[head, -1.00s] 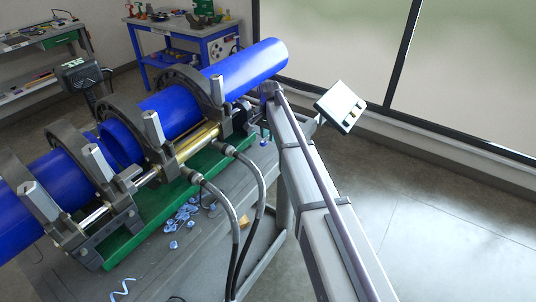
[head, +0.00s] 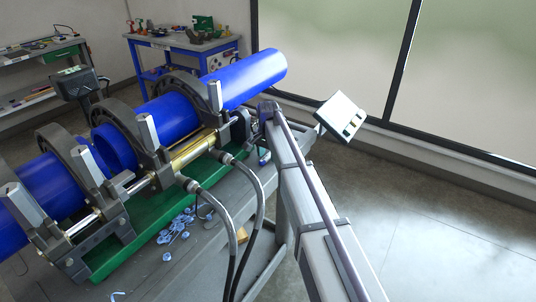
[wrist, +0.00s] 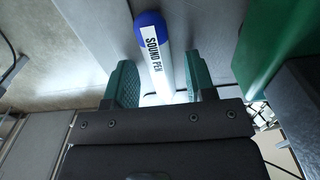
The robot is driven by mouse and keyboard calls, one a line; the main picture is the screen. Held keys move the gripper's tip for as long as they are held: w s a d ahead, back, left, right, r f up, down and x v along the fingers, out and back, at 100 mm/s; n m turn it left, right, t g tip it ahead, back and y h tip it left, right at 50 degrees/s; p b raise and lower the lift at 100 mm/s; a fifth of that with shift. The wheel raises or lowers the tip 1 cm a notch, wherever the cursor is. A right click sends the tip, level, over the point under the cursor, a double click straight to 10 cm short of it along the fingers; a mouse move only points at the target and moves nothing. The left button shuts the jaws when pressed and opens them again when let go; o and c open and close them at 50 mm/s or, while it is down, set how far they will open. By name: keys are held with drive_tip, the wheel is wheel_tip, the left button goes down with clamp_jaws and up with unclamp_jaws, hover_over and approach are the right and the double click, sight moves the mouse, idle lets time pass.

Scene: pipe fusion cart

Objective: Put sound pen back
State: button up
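The sound pen (wrist: 158,62) is white with a blue rounded end and the printed words SOUND PEN. It shows in the wrist view, pointing up the picture between the two green fingers of my gripper (wrist: 159,75). A gap shows on each side of the pen, so the fingers stand open around it and do not appear to touch it. The pen's lower end is hidden behind the gripper body. Whether the pen rests on a surface cannot be told.
A blue pipe (head: 247,78) lies clamped in the fusion machine on its green base (head: 128,232). Black hoses (head: 258,200) loop beside my arm. Blue shavings (head: 180,225) lie on the grey cart top. A green part (wrist: 268,35) is close right of the gripper.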

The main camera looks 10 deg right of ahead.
sight(268, 155)
wheel_tip(268, 155, up, 13)
drive_tip(key=p, duration=1.3)
drive_tip(key=s+n, duration=0.9)
drive_tip(key=s, duration=2.5)
drive_tip(key=shift+d+f+b, duration=0.3)
drive_tip(key=shift+f+b, duration=0.05)
